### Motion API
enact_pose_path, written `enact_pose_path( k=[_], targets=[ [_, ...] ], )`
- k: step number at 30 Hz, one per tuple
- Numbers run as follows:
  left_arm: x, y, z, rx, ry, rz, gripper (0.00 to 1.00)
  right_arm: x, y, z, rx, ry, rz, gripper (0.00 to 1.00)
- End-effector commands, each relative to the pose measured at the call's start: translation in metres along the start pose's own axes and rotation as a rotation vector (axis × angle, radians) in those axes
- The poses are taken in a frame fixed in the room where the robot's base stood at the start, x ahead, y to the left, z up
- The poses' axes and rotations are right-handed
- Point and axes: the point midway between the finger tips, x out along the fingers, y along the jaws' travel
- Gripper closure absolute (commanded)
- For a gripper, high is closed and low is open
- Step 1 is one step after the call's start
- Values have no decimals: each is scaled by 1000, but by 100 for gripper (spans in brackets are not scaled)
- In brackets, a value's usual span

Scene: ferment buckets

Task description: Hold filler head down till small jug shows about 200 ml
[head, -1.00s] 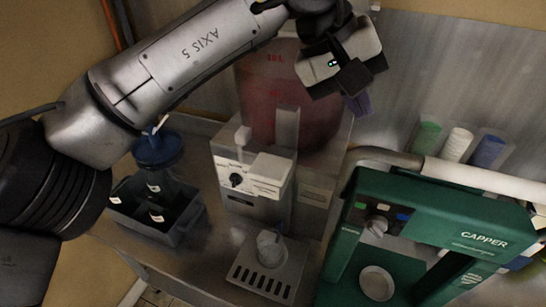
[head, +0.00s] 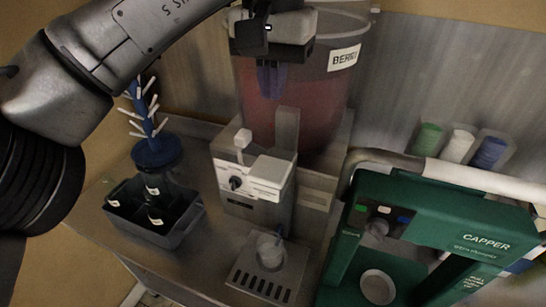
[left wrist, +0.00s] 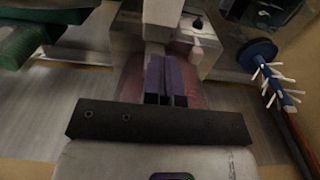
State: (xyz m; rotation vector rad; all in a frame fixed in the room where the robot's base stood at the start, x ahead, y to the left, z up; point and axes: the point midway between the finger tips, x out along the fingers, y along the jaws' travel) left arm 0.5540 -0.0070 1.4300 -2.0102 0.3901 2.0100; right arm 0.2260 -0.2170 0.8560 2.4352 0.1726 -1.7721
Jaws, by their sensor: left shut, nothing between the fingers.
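The filler (head: 250,205) stands mid-table with a white filler head (head: 268,174) and a dark knob on its front. The small clear jug (head: 270,252) stands below it on the slotted drip tray (head: 262,280); its level is too small to read. My left gripper (head: 270,82) is shut and empty, its purplish fingers pointing down in front of the red bucket, above and apart from the filler head. In the left wrist view the shut fingers (left wrist: 166,80) show against the bucket, with pale filler parts (left wrist: 162,20) beyond. My right gripper is not in view.
The large bucket of red liquid (head: 322,95) stands behind the filler. A dark crate with bottles (head: 178,235) and a blue drying tree (head: 155,148) are at left. The green capper (head: 440,222) with a grey pipe is at right; cap tubes (head: 458,145) stand behind it.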

Motion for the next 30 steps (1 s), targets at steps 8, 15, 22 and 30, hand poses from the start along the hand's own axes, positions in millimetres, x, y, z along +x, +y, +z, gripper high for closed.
enact_pose_path(
  k=[8, 15, 22, 30],
  targets=[
    [26, -1, 0, 1, -3, 1, 100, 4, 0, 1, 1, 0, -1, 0],
    [70, 0, 0, 1, -3, 1, 100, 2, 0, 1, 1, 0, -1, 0],
    [107, 0, 0, 0, -2, 0, 100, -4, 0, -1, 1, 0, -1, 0],
    [133, 0, 0, -1, 0, 1, 100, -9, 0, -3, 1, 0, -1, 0]
  ],
)
